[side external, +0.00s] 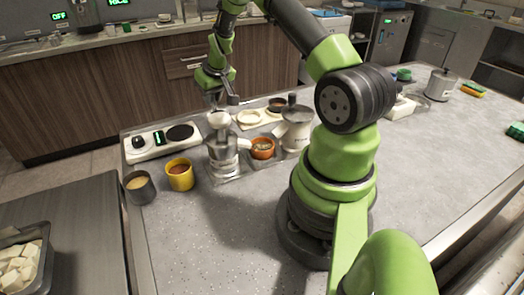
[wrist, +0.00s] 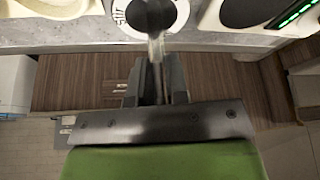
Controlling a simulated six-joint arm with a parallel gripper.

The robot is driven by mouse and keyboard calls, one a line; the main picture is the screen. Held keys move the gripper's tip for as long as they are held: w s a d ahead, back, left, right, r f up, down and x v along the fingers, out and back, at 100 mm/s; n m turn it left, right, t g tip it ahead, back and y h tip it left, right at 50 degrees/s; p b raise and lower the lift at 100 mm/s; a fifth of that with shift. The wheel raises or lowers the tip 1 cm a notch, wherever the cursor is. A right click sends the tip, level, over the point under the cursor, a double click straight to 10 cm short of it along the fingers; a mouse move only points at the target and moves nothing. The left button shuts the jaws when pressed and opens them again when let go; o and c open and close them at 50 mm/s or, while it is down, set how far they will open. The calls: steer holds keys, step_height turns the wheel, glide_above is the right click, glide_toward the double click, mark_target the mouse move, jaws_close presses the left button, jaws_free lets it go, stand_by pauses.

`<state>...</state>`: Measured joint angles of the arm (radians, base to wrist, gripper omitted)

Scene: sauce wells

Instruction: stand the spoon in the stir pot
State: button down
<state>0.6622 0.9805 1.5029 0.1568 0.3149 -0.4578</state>
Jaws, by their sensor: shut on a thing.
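My gripper (side external: 230,101) is above the middle of the worktop, over a grey metal pot-like vessel (side external: 222,146) with a pale round top. In the wrist view my gripper (wrist: 157,88) is shut on a thin, blurred, pale grey piece, which looks like the spoon (wrist: 157,48). It points away from the fingers toward a dark round thing with a white ring. The spoon's far end and its full shape are not clear. A second pale vessel (side external: 294,128) with a dark top stands to the right.
An orange bowl (side external: 262,148) sits between the two vessels. A yellow cup (side external: 180,175) and a grey cup (side external: 139,188) stand at the left. A white appliance with a dark disc (side external: 160,144) lies behind them. The worktop's front middle (side external: 215,245) is clear.

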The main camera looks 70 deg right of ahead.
steer(key=shift+f, duration=0.2)
steer(key=shift+c, duration=2.1)
jaws_free()
steer(key=shift+r, duration=0.1)
steer(key=shift+r, duration=4.45)
